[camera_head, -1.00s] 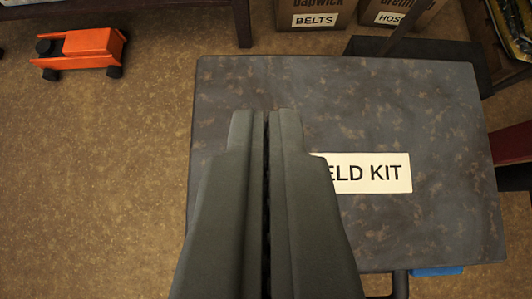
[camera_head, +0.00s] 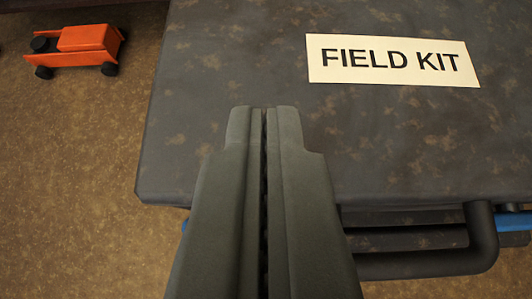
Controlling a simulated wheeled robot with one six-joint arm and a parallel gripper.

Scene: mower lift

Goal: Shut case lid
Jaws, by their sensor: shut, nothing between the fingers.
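The case lid (camera_head: 250,80) is a dark, mottled, worn panel with a white FIELD KIT label (camera_head: 393,60). It fills the upper middle and right, its outer face towards me. Below its near edge show a dark bent handle (camera_head: 482,245) and a strip of blue (camera_head: 515,222). I cannot tell whether the lid is fully down on the case. My gripper (camera_head: 264,110) is shut and empty. Its tips overlap the lid's near left part in the picture, and I cannot tell whether they touch it. The fingers hide part of the near edge.
An orange wheeled thing (camera_head: 85,42) with black wheels stands on the brown speckled floor (camera_head: 70,180) at the upper left. A dark edge runs along the top left.

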